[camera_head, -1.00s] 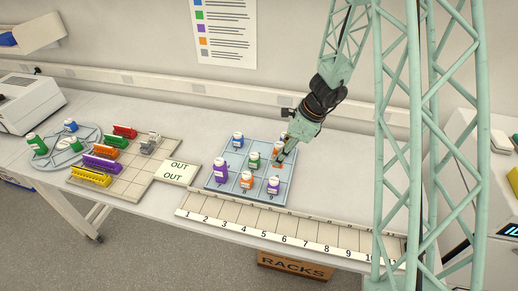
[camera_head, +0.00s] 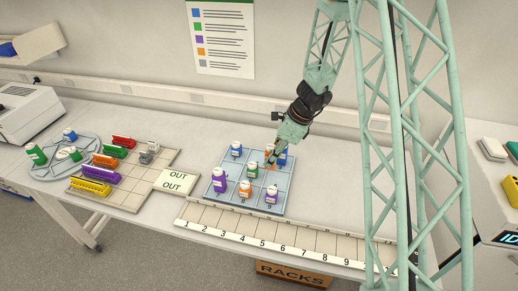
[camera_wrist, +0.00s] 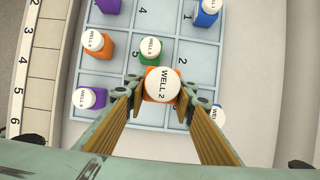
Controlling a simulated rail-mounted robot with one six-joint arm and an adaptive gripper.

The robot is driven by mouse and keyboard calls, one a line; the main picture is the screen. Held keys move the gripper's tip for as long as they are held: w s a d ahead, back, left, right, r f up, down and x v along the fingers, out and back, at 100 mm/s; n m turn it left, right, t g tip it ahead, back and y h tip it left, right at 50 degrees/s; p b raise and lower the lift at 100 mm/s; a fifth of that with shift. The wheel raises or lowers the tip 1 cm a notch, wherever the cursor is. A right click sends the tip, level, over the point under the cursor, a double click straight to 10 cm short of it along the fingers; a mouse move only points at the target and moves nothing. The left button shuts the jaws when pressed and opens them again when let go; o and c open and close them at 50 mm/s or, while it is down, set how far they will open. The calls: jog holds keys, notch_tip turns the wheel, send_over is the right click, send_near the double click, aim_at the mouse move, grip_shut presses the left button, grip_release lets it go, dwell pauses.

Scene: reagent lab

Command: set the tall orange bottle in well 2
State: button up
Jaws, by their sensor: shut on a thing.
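My gripper (camera_wrist: 162,92) is shut on an orange bottle (camera_wrist: 151,71) with a white cap marked WELL 2. In the head view my gripper (camera_head: 271,161) holds this orange bottle (camera_head: 269,164) over the right part of the blue-grey well tray (camera_head: 233,200). The bottle looks upright and seems raised a little; its base is hidden. In the wrist view, the well marked 2 (camera_wrist: 183,62) shows bare floor up and right of the bottle, between two blue bottles.
Near the held bottle stand a green bottle (camera_wrist: 150,50) and a blue bottle (camera_wrist: 215,115), partly behind a finger. Another blue bottle (camera_wrist: 207,12), an orange bottle (camera_wrist: 98,42) and purple bottles (camera_wrist: 88,97) occupy other wells. A numbered strip (camera_head: 262,240) runs along the front.

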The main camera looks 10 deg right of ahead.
jog(key=w+p, duration=0.1)
jog(key=w, duration=0.2)
jog(key=w+a+p, duration=0.1)
jog(key=w, duration=0.3)
jog(key=w+a+f, duration=0.1)
jog(key=w, duration=0.2)
jog(key=shift+w+a+p, duration=0.15)
jog(key=shift+w+p, duration=0.1)
jog(key=shift+p, duration=0.15)
jog(key=shift+f, duration=0.1)
jog(key=shift+f, duration=1.65)
jog(key=shift+f, duration=0.2)
jog(key=o, duration=0.8)
jog(key=shift+o, duration=0.2)
jog(key=shift+r, duration=0.2)
jog(key=v, duration=1.2)
